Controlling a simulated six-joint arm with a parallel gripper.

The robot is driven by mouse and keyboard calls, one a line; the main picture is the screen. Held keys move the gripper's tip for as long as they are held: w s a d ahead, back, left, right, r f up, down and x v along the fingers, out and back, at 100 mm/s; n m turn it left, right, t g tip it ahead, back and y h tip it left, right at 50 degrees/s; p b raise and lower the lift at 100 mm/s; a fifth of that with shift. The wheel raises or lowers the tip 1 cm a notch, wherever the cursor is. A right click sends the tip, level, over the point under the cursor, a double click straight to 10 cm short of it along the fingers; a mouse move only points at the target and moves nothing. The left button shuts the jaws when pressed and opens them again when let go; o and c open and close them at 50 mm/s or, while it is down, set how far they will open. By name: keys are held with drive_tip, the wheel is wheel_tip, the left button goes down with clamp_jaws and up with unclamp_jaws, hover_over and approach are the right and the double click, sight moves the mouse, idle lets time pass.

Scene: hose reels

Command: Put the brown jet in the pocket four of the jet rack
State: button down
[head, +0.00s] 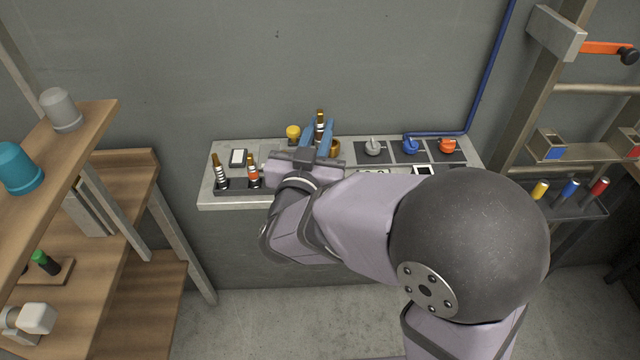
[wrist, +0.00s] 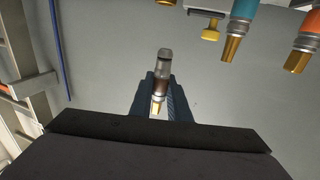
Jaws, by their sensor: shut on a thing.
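My gripper (head: 318,135) is above the back of the grey bench shelf, its blue fingers shut on the brown jet (head: 320,117). In the wrist view the jet (wrist: 161,88) sits between the fingertips (wrist: 158,100), with a grey end, a brown band and a gold tip. The dark jet rack (head: 236,188) runs along the shelf's front edge. A white-striped jet (head: 221,175) and an orange-banded jet (head: 254,173) stand upright at its left end. My gripper and arm hide the rest of the rack, so I cannot see pocket four.
The wrist view shows a teal jet (wrist: 242,22) and an orange jet (wrist: 305,42). A blue pipe (head: 490,75) follows the wall.

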drive_tip(key=shift+f+b, duration=0.5)
drive_tip(key=shift+f, duration=4.45)
drive_tip(key=shift+f, duration=0.15)
drive_tip(key=c, duration=2.1)
unclamp_jaws()
drive_tip(key=o, duration=0.4)
drive_tip(key=shift+o, duration=0.2)
